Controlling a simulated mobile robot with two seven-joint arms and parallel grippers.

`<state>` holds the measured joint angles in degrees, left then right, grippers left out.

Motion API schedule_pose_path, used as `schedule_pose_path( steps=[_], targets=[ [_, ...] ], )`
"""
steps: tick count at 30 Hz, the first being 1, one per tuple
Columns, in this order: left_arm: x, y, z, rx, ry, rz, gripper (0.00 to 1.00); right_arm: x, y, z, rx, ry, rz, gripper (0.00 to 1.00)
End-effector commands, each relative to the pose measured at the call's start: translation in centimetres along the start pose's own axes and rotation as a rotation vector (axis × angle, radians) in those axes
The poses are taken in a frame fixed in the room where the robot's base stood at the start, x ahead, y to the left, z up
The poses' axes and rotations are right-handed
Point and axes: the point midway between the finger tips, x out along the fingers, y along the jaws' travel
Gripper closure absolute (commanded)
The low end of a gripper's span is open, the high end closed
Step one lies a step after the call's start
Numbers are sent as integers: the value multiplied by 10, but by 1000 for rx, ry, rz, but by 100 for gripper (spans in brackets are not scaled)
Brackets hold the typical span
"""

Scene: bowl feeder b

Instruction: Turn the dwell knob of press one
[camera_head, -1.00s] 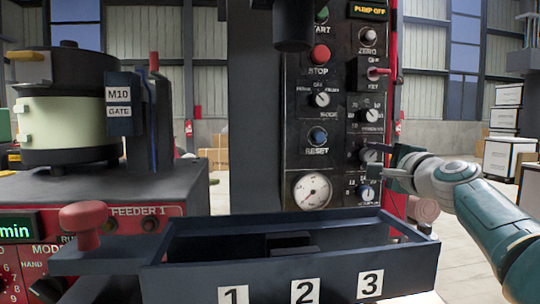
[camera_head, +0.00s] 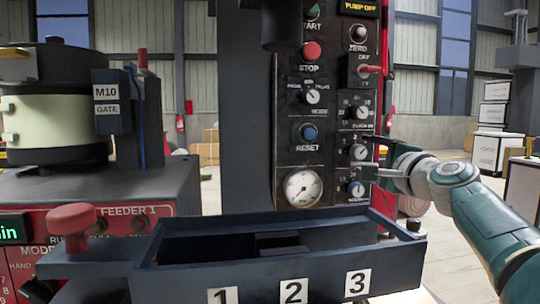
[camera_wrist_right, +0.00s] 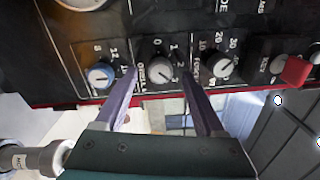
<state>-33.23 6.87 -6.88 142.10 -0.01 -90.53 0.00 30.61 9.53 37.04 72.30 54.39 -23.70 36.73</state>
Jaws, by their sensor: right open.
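The dwell knob (camera_head: 358,152) of the press is a round grey knob with a white pointer, in the right column of the black panel. In the right wrist view the dwell knob (camera_wrist_right: 160,71) has a scale with 0, 1 and 2 and lies between the fingertips. My right gripper (camera_head: 366,155) is open, reaching in from the right, with one finger above and one below the knob. In the right wrist view my right gripper (camera_wrist_right: 157,73) has its fingers on either side of the knob; contact cannot be told. My left gripper is out of view.
A red toggle (camera_head: 369,69) sits higher. The pressure gauge (camera_head: 303,188) is to the left. A dark tray (camera_head: 290,269) numbered 1 to 3 stands in front.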

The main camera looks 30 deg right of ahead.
Motion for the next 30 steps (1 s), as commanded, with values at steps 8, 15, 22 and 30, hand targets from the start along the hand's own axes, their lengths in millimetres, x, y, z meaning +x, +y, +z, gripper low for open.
schedule_pose_path(
  steps=[8, 15, 22, 30],
  targets=[
    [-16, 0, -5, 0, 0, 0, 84, -50, -1, 0, -1, 2, 2, 28],
    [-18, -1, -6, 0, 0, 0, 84, -79, 0, 0, 0, 2, 1, 28],
    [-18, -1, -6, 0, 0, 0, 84, -84, 0, 0, 1, 1, 1, 28],
    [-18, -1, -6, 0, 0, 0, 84, -83, 0, 0, 1, 1, 0, 28]
  ],
)
